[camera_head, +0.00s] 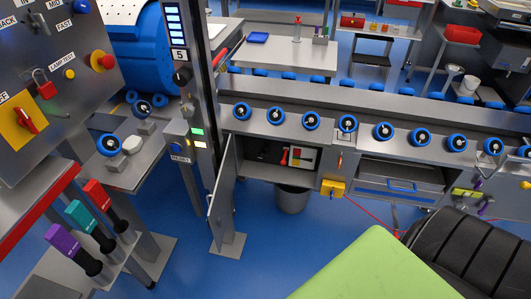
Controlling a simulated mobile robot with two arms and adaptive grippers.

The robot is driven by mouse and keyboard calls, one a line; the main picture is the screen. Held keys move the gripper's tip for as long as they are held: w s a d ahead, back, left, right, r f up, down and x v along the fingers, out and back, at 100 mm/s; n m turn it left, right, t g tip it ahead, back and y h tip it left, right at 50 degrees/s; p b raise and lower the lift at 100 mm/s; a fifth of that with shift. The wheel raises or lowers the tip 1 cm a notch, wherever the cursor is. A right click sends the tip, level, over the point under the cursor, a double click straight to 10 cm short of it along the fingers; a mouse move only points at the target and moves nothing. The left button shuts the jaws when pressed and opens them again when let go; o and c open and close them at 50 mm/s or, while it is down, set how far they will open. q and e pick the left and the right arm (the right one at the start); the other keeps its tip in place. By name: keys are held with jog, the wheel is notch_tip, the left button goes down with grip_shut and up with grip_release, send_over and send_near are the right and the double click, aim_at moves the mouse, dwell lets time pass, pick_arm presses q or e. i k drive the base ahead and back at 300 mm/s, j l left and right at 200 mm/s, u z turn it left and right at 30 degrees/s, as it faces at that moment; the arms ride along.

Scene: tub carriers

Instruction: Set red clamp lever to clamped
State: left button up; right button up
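A red lever (97,192) stands at the left in the head view, at the far end of a row with a teal lever (82,214) and a purple lever (63,238). Each has a coloured, labelled upper part and a black lower part, and all three lean the same way. The lettering is too small to read, so I cannot tell which position is clamped. A smaller red handle (284,157) shows inside an open cabinet (255,172). Neither of my grippers is in view.
A grey control panel (60,70) with a red rotary switch and a red padlock overhangs the levers. The cabinet door (222,190) stands open. Blue floor (185,245) lies clear between the levers and cabinet.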

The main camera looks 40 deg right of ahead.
aim_at(285, 155)
jog(key=z, duration=1.3)
